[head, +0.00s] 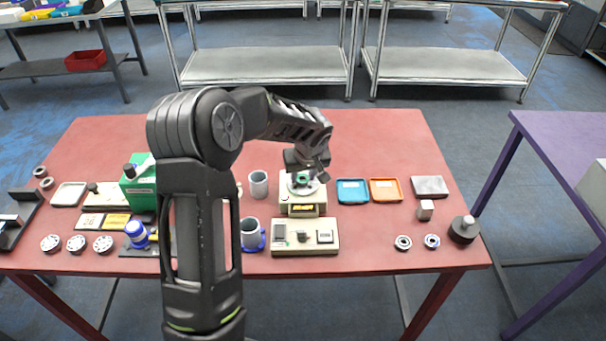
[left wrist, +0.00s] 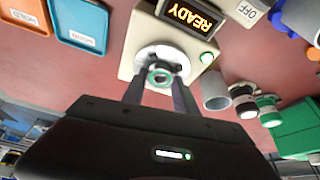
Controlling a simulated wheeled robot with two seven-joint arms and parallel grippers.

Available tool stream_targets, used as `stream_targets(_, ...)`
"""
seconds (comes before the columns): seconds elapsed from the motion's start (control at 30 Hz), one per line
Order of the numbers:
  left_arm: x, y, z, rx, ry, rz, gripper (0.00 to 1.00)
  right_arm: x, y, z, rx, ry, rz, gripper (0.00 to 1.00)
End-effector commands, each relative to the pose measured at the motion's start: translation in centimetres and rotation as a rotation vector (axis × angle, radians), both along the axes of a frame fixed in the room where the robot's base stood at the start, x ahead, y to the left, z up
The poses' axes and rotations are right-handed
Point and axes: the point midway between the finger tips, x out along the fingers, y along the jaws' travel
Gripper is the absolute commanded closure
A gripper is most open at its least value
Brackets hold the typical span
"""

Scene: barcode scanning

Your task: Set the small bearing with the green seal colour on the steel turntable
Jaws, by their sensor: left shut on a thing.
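My left gripper (head: 303,180) is over the steel turntable (head: 313,189) of the cream machine at the table's middle. It is shut on the small green-sealed bearing (head: 301,177). In the left wrist view the bearing (left wrist: 159,77) sits between the two fingertips, in front of the round steel turntable (left wrist: 163,56). Whether the bearing touches the turntable or hangs just above it I cannot tell. My right gripper is not in view.
The machine's display (left wrist: 190,17) reads READY. Blue (head: 352,191) and orange (head: 385,190) trays stand right of it. A control box (head: 305,236) is in front. Two small bearings (head: 403,242) (head: 432,241) lie at the front right. Cups and a green machine (head: 137,187) stand left.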

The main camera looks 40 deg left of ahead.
Motion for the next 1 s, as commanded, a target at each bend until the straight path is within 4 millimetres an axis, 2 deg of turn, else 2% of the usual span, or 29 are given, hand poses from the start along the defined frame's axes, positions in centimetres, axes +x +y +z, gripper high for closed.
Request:
stream_targets(0.07, 0.0, 0.0, -0.4, 0.001, -0.001, 0.000, 1.00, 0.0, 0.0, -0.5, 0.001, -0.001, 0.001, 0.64)
stream_targets(0.1, 0.0, 0.0, -0.2, 0.000, 0.000, 0.000, 0.63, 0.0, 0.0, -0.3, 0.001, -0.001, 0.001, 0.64)
stream_targets(0.33, 0.0, 0.0, -0.2, 0.000, 0.000, 0.000, 0.44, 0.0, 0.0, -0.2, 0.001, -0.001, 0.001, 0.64)
stream_targets(0.77, 0.0, -0.1, 0.5, 0.001, -0.002, 0.001, 0.43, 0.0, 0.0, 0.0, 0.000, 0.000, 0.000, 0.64)
stream_targets(1.0, -1.0, -1.3, 4.1, 0.001, -0.005, 0.000, 0.43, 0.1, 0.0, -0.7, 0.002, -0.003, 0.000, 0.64)
